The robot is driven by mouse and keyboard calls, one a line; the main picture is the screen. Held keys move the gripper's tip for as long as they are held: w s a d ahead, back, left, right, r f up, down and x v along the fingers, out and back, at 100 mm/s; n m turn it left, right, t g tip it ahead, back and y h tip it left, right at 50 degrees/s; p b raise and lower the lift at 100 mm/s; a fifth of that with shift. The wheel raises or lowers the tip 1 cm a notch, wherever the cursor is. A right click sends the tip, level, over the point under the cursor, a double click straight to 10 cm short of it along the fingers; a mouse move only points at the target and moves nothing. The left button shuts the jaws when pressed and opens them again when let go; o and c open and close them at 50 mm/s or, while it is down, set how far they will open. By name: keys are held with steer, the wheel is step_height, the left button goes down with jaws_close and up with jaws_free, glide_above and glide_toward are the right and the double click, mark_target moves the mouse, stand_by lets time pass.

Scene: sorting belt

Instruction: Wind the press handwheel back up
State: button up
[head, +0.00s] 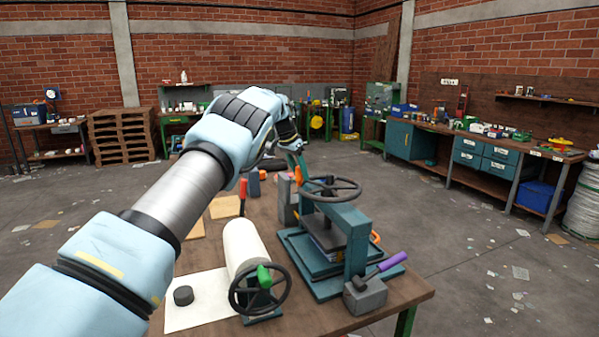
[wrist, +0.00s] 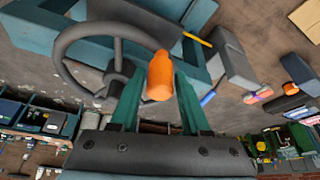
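The press (head: 345,225) is a teal frame on a base on the wooden bench, with a dark handwheel (head: 330,189) on top. The handwheel also shows in the wrist view (wrist: 68,42), with an orange handle (wrist: 160,76) at its rim. In the head view the orange handle (head: 298,175) is at the wheel's left side. My gripper (head: 299,165) reaches down to it from above. In the wrist view its green fingers (wrist: 160,90) lie along both sides of the handle, with no clear gap, and look shut on it. The fingertips' contact is partly hidden.
A roller with its own dark wheel (head: 260,290) and a white sheet (head: 195,305) are at the bench's front left. A grey block with a purple handle (head: 366,293) stands at the front right. A red-handled tool (head: 242,195) stands to the left.

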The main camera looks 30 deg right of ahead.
jaws_close()
stand_by(1.0)
